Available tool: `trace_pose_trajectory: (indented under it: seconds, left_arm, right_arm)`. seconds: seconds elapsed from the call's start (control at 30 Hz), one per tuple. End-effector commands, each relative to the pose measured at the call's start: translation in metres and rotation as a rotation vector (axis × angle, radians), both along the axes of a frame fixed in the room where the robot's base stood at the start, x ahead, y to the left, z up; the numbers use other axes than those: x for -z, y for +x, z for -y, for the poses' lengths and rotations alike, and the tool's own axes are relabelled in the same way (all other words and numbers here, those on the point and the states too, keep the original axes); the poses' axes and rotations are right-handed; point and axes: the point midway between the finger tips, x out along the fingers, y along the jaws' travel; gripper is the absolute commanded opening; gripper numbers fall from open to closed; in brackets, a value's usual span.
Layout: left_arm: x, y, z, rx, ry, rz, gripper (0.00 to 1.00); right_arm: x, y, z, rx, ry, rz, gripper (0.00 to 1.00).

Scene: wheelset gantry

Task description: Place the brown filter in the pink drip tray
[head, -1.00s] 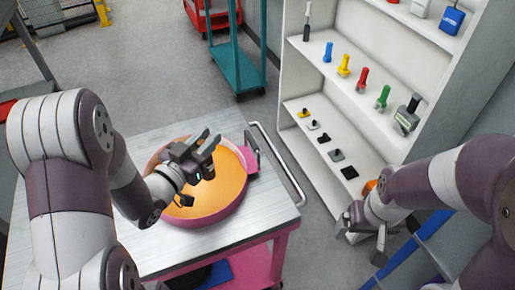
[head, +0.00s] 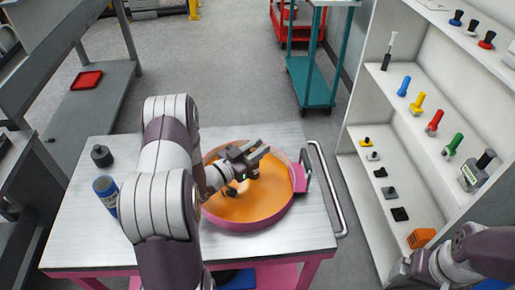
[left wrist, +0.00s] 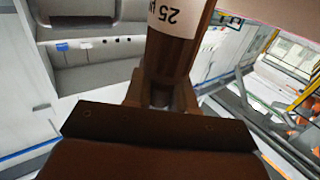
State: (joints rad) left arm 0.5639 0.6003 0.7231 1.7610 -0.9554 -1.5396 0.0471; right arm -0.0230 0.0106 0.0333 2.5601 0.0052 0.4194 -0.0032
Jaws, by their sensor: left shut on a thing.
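The brown filter (left wrist: 172,62), a cylinder with a white label reading "25 µ", fills the top middle of the left wrist view. My left gripper (head: 256,156) is shut on it. In the head view the gripper is over the round pink drip tray (head: 250,222), which has an orange inside and stands on the cart top. The filter is mostly hidden by the gripper there, and I cannot tell whether it touches the tray floor. My right gripper (head: 405,272) is partly visible at the lower right, by the shelf; its jaws are unclear.
The metal-topped cart (head: 90,225) also holds a blue can (head: 106,192) and a dark knob-like item (head: 102,155). A white shelf unit (head: 365,105) with coloured tools stands at right. A teal cart (head: 312,75) stands behind.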

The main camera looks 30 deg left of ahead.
Motion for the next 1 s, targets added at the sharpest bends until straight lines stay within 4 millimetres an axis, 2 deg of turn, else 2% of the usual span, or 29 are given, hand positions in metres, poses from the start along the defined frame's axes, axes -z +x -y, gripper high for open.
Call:
trace_pose_trajectory:
  seconds: [0.37, 0.4, 0.47, 0.5, 0.73, 0.8, 1.0]
  left_arm:
    - [0.007, 0.000, 0.000, 0.000, 0.001, 0.001, 0.00]
    - [0.007, 0.000, 0.000, 0.000, 0.001, 0.000, 0.28]
    - [0.006, 0.000, 0.000, 0.000, 0.001, 0.000, 0.47]
    - [0.006, 0.000, 0.000, 0.000, 0.001, 0.000, 0.50]
    - [0.005, 0.000, 0.000, 0.000, 0.001, 0.000, 0.50]
    - [-0.003, 0.000, 0.000, 0.000, 0.001, 0.001, 0.50]
    - [0.004, -0.037, -0.017, -0.006, 0.001, 0.000, 0.50]
  right_arm:
    - [0.004, 0.000, 0.000, 0.000, 0.000, 0.000, 0.93]
    - [0.004, 0.000, 0.000, 0.000, 0.000, 0.000, 0.93]
    - [0.003, 0.000, 0.000, 0.000, 0.000, 0.000, 0.93]
    - [0.003, 0.000, 0.000, 0.000, 0.000, 0.000, 0.93]
    - [0.003, 0.000, 0.000, 0.000, 0.000, 0.000, 0.93]
    - [-0.004, 0.000, 0.000, 0.000, 0.000, 0.000, 0.93]
    - [0.010, 0.000, 0.000, 0.000, 0.000, 0.000, 0.93]
